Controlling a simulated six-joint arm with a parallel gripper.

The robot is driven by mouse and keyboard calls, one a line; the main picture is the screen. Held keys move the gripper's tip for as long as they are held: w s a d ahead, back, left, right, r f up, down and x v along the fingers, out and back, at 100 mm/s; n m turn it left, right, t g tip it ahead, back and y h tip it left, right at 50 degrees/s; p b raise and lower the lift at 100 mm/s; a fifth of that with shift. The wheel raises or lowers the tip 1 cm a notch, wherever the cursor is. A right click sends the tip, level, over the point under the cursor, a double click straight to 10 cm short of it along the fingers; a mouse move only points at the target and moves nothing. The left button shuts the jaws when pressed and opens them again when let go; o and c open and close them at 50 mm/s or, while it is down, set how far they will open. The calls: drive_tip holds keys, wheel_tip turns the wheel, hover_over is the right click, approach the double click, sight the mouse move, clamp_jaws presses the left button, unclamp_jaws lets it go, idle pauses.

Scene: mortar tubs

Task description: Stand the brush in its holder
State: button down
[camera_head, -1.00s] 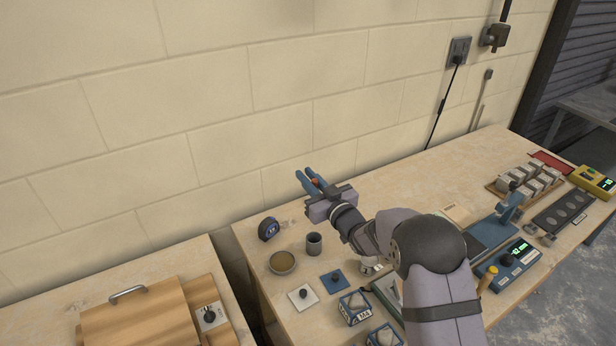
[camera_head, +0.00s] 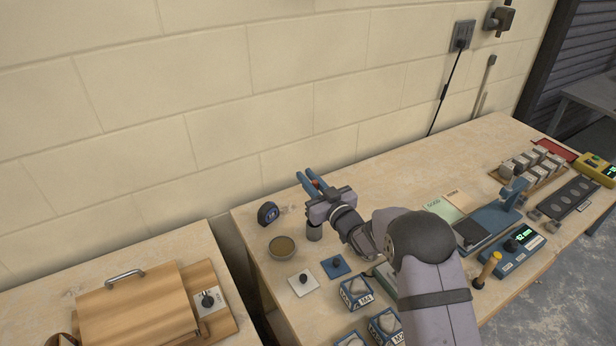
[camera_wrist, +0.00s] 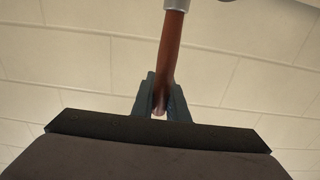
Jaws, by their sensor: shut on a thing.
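My gripper (camera_head: 305,175) is shut on the brush (camera_wrist: 171,50), whose reddish-brown handle passes between the fingers in the wrist view. A pale metal collar shows at the top edge there; the bristles are out of sight. In the head view only a small red bit of the brush shows between the blue fingers. A grey cup (camera_head: 314,234), which looks like the holder, stands upright on the bench. My gripper body overlaps the cup's top in the head view and hides its mouth. I cannot tell how high the brush is above it.
A tape measure (camera_head: 268,213) and a round bowl (camera_head: 283,247) stand left of the cup. White (camera_head: 303,281) and blue (camera_head: 336,267) plates lie in front. Labelled cubes (camera_head: 356,292) stand nearer. A blue scale (camera_head: 520,250) is at right. The wall is close behind.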

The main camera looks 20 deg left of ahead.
drive_tip(key=shift+f+b, duration=1.85)
drive_tip(key=shift+f, duration=0.4)
drive_tip(key=c, duration=1.7)
unclamp_jaws()
drive_tip(key=shift+o, duration=0.2)
drive_tip(key=shift+r, duration=0.1)
wheel_tip(320, 180, up, 10)
drive_tip(key=b, duration=0.2)
